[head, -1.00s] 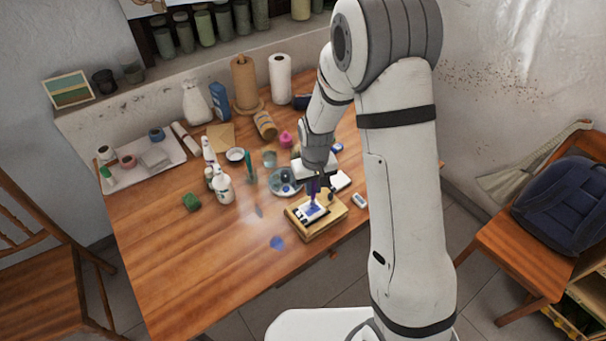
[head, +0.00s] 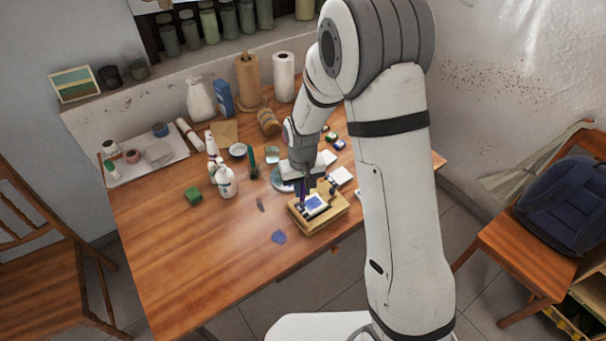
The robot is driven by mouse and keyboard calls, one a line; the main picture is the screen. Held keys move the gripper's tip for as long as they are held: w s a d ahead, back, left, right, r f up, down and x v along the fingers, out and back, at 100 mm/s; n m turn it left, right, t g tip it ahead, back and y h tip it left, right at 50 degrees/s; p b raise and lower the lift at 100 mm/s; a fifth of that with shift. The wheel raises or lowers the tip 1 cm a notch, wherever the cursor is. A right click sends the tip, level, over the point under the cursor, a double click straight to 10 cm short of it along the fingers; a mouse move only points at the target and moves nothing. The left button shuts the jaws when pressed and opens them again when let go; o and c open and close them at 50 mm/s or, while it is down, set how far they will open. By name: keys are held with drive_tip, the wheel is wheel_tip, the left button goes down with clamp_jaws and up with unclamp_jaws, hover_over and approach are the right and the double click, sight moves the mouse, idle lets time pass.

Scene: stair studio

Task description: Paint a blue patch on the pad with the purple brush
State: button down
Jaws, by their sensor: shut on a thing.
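The pad (head: 316,205) lies on a small wooden stand (head: 325,222) near the table's front edge. It is white with a blue patch on it. My gripper (head: 301,182) is shut on the purple brush (head: 302,193), which points down at the pad's back left side. I cannot tell whether the bristles touch the pad. A round palette (head: 283,181) sits just behind, mostly hidden by my gripper.
Small paint pots (head: 339,144) are behind right. The table's front left is clear.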

drive_tip(key=shift+r+p, duration=2.05)
drive_tip(key=shift+r, duration=2)
